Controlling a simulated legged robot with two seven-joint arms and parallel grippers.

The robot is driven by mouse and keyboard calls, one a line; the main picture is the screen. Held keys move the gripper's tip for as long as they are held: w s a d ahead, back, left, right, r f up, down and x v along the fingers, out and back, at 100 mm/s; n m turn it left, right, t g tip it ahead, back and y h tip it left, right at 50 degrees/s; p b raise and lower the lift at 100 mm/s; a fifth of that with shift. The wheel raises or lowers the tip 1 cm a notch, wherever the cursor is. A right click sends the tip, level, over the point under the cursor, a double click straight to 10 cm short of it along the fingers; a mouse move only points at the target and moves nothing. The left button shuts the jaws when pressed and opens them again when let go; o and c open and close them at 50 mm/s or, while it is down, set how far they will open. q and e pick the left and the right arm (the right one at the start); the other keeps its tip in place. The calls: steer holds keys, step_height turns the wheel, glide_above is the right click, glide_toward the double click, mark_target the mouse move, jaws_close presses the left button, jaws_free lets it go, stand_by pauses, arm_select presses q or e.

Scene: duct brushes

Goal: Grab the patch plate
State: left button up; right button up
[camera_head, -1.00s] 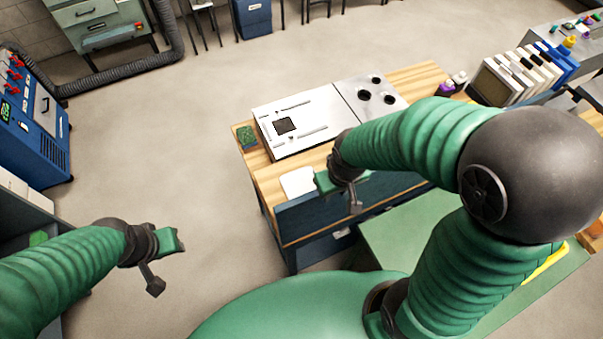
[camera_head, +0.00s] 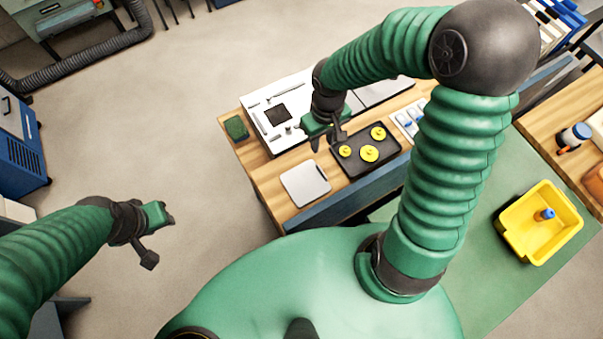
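A flat light-grey plate with rounded corners, which looks like the patch plate (camera_head: 305,183), lies on the wooden bench near its front left edge. My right gripper (camera_head: 327,138) is above the bench, just behind and to the right of the plate. Its fingers point down, look apart and hold nothing. It is near the left corner of a black tray (camera_head: 353,166) and does not touch the plate. My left gripper (camera_head: 158,238) is over bare floor at the left, far from the bench.
The black tray holds yellow round brushes. A white panel with a dark square (camera_head: 262,107) lies behind. A green sponge-like block (camera_head: 236,128) sits at the bench's left corner. A yellow bin (camera_head: 516,236) with a small bottle stands on the green surface at right.

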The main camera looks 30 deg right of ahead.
step_height(320, 180, down, 6)
steer(key=s, duration=0.1)
glide_above(321, 169)
steer(key=f, duration=0.5)
steer(key=shift+w+a+f, duration=0.15)
steer(key=shift+a+f, duration=0.1)
steer(key=f, duration=0.2)
steer(key=f+p, duration=0.1)
steer(key=f, duration=0.1)
steer(key=shift+s+d, duration=0.15)
steer(key=shift+s, duration=0.1)
steer(key=shift+d+f, duration=0.1)
steer(key=shift+f, duration=0.25)
steer(key=shift+w, duration=0.1)
jaws_close()
